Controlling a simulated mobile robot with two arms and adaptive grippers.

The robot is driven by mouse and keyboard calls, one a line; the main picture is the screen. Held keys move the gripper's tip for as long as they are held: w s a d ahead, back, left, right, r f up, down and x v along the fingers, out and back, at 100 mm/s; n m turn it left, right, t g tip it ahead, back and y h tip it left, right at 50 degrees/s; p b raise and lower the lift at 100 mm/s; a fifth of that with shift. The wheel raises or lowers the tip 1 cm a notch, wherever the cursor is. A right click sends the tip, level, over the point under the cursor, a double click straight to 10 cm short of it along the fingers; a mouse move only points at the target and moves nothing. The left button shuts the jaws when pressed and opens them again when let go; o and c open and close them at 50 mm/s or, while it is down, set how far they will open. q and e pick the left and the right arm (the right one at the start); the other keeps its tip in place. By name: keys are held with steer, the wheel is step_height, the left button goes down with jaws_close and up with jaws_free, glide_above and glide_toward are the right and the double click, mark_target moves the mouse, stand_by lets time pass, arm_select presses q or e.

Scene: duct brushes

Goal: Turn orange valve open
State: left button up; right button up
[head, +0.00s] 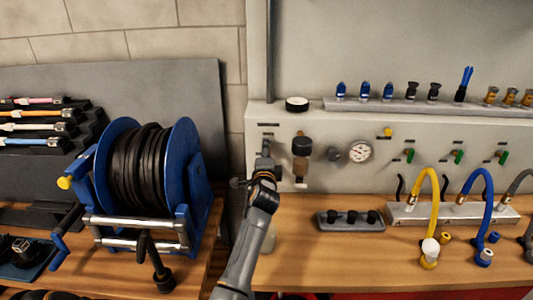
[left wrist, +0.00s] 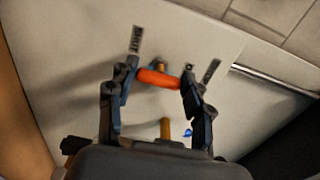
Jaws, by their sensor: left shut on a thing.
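The orange valve handle (left wrist: 158,78) shows in the left wrist view as a short bar on the light panel, lying across between the fingers. A brass-coloured fitting (left wrist: 160,64) shows just behind it. My left gripper (left wrist: 161,76) is shut on the handle, one finger at each end. In the head view my left gripper (head: 265,152) is up against the grey panel (head: 350,180), left of the filter unit and gauge, and it hides the valve there. My right gripper is in neither view.
A dark filter unit (head: 301,152) and a round gauge (head: 359,151) sit close to the right of my gripper. A blue hose reel (head: 187,150) stands at left. Yellow (head: 433,185) and blue hoses (head: 486,190) stand at right on the wooden bench (head: 340,262).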

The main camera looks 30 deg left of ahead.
arm_select(q)
steer(key=o, duration=1.2)
steer(key=shift+c, duration=0.2)
steer(key=shift+s, duration=0.1)
steer(key=v, duration=1.2)
steer(key=shift+f, duration=0.1)
